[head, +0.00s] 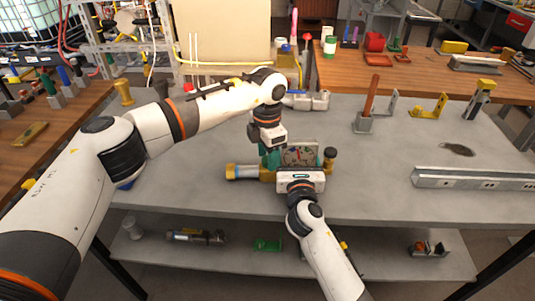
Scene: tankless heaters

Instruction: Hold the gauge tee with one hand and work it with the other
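The gauge tee (242,172) lies across the grey table near its front middle. Its brass-coloured left end with a pale ring shows, a dial face (300,153) stands up behind my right gripper, and a dark-topped brass piece (330,156) is at its right. My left gripper (270,154) points down from above at the tee's left-middle part, beside the dial. Teal pieces show just below it. My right gripper (299,171) comes from the front, in front of the dial, and hides the tee's middle. The fingertips of both are too hidden to tell their grip.
The grey table (385,190) is clear right of the tee. A metal channel (472,179) lies at the right. A rust-coloured handle in a grey block (367,110), a yellow bracket (428,106) and grey cylinders (308,100) stand farther back. A lower shelf (220,255) holds several parts.

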